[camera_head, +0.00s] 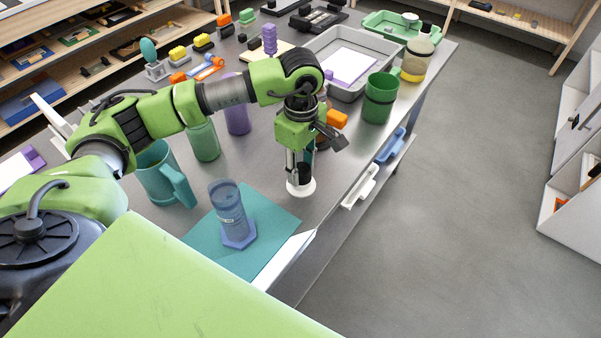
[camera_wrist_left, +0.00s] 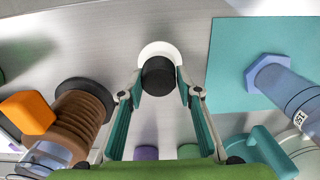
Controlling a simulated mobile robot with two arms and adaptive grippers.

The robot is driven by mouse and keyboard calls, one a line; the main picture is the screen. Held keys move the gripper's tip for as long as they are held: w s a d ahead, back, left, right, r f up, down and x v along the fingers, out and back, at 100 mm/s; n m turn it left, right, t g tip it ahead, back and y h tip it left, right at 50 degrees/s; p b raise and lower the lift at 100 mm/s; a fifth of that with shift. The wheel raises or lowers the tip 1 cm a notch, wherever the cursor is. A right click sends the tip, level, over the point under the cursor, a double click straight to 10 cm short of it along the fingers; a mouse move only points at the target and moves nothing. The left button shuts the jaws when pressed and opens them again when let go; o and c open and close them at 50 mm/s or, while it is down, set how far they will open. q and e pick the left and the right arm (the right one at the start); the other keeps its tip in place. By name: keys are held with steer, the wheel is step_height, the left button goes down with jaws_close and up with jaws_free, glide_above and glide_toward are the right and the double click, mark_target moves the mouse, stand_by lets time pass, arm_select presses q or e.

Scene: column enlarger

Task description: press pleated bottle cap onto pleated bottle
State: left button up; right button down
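The bottle cap appears to be the small black cylinder (camera_wrist_left: 158,77) on a white round base (camera_wrist_left: 160,49). In the head view, the black cylinder (camera_head: 305,173) and white base (camera_head: 300,189) are near the table's front edge. My left gripper (camera_head: 299,168) points down over them. In the left wrist view its fingertips (camera_wrist_left: 159,76) straddle the cylinder closely; whether they touch it is unclear. The brown pleated bottle (camera_wrist_left: 83,117) stands upright on a dark base to the left, mostly hidden behind my gripper in the head view. My right gripper is out of view.
A clear blue cylinder on a hexagonal foot (camera_head: 231,212) stands on a teal mat (camera_head: 272,213). A teal jug (camera_head: 157,173) and green bottle (camera_head: 204,143) are behind it. An orange object (camera_head: 337,119), green mug (camera_head: 379,101) and grey tray (camera_head: 384,48) lie beyond my gripper.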

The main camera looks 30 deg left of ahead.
arm_select(q)
steer(key=shift+r, duration=0.45)
stand_by(0.6)
steer(key=shift+r, duration=0.1)
steer(key=shift+r+p, duration=1.25)
steer(key=shift+r, duration=0.9)
steer(key=shift+r, duration=0.15)
